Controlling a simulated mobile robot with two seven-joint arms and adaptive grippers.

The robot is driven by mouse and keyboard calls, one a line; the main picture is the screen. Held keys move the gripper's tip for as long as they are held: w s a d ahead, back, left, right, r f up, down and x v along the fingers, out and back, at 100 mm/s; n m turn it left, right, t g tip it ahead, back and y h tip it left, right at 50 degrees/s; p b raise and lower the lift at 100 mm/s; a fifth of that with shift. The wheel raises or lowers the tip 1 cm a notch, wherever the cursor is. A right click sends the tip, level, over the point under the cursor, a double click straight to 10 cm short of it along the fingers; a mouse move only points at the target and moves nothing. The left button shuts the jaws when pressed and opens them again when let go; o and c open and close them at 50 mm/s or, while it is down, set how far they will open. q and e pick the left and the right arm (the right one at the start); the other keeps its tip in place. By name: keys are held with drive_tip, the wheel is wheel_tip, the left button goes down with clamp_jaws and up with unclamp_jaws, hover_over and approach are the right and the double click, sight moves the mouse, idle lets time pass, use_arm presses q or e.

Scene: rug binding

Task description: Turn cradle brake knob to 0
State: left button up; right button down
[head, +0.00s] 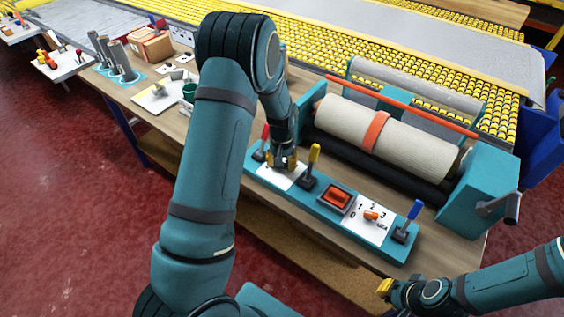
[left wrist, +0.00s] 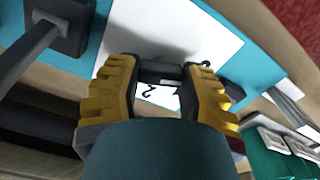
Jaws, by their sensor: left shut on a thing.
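In the head view, a teal control panel (head: 318,213) runs along the front of the roll machine. My left gripper (head: 284,164) points down over the white dial plate at its left part. In the left wrist view, the yellow fingers of my left gripper (left wrist: 160,88) are shut on a dark knob (left wrist: 160,72) above the white plate (left wrist: 190,35). A black digit, seemingly a 2, shows between the fingers; the knob's pointer is hidden. A second dial with an orange knob (head: 371,215) and printed digits sits farther right. My right gripper (head: 386,291) is low right, its opening unclear.
A yellow-handled lever (head: 314,154) stands just right of my left gripper, and a red-handled lever (head: 265,137) just left. A red switch (head: 338,196) and blue-handled lever (head: 413,211) are farther right. The beige roll (head: 400,141) lies behind the panel.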

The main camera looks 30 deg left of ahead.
idle(0.3)
use_arm(q)
drive_tip(key=o, duration=1.2)
wheel_tip(320, 180, up, 12)
drive_tip(key=shift+s+f, duration=0.1)
